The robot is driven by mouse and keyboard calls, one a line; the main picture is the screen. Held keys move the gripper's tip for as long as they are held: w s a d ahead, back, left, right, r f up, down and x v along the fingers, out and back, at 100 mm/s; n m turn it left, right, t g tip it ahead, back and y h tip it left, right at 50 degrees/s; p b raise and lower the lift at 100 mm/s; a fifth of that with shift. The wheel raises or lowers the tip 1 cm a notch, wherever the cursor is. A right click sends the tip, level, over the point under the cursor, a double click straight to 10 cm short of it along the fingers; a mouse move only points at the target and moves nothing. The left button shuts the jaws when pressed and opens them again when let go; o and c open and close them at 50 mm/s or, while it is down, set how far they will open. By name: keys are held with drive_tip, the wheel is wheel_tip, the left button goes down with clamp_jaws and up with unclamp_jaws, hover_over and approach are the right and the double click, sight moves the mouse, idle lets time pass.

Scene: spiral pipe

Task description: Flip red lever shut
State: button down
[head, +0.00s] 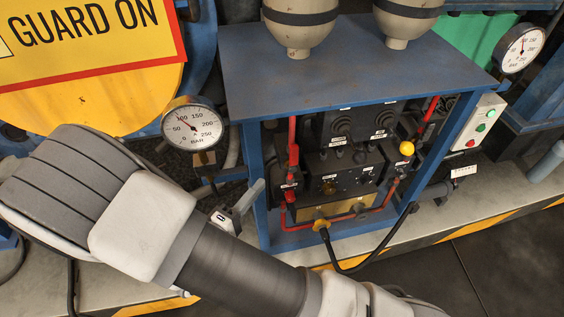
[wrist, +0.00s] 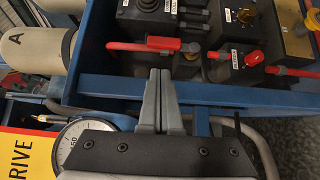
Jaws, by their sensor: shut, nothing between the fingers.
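A shorter red handle (wrist: 254,58) sits on a neighbouring box, also in the head view (head: 289,184). I cannot tell for certain which one is the red lever. My gripper (wrist: 160,73) is shut and empty, its tips just short of the long red handle and apart from it. In the head view my gripper (head: 258,186) is at the frame's left post, partly hidden by my arm.
The blue frame's post (wrist: 215,94) crosses close beside my fingers. A pressure gauge (head: 193,125) is near my gripper on the left. A yellow-knobbed lever (head: 407,148), red pipes and a black hose (head: 345,270) are further right. Two beige tanks (head: 300,25) hang above.

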sight(294, 160)
idle(0.4)
drive_tip(key=b+x, duration=0.1)
drive_tip(key=x, duration=0.9)
drive_tip(key=shift+a, duration=0.1)
idle(0.3)
